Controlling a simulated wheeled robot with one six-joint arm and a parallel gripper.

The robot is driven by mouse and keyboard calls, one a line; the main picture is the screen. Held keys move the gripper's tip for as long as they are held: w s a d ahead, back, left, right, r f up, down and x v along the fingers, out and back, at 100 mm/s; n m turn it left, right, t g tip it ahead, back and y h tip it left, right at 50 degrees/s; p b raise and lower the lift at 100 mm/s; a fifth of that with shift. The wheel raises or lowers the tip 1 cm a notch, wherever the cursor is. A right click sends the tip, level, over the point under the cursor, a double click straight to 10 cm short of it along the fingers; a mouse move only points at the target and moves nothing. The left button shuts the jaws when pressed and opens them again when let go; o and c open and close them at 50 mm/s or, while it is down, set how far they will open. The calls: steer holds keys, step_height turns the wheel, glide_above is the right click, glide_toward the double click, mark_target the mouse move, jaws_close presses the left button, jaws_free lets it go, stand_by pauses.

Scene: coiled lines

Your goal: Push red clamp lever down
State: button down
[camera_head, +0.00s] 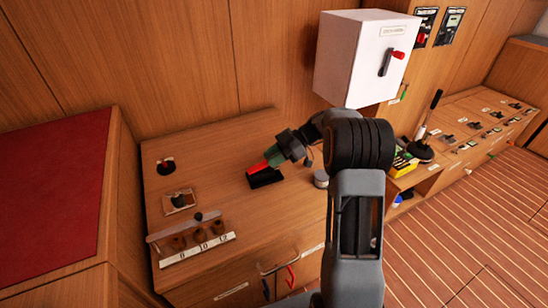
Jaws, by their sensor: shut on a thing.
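The red clamp lever (257,168) shows as a short red bar just above a black clamp body (265,179) on the wooden counter. It lies low, close along the top of the body. My gripper (274,159) reaches in from the right and is shut on the lever at its right end. A green piece shows at the fingertips; I cannot tell whether it belongs to the gripper. The fingers and the lever's held end are small and partly hidden.
A grey round can (321,179) stands right of the clamp, near my arm. A white wall box (362,62) with a red-tipped handle hangs behind.

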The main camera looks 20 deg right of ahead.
steer(key=c, duration=1)
jaws_free()
steer(key=shift+o, duration=0.2)
steer(key=p+v, duration=0.2)
steer(key=v, duration=1.1)
steer(key=shift+d+r, duration=0.15)
steer(key=shift+d, duration=0.15)
steer(key=shift+c, duration=0.4)
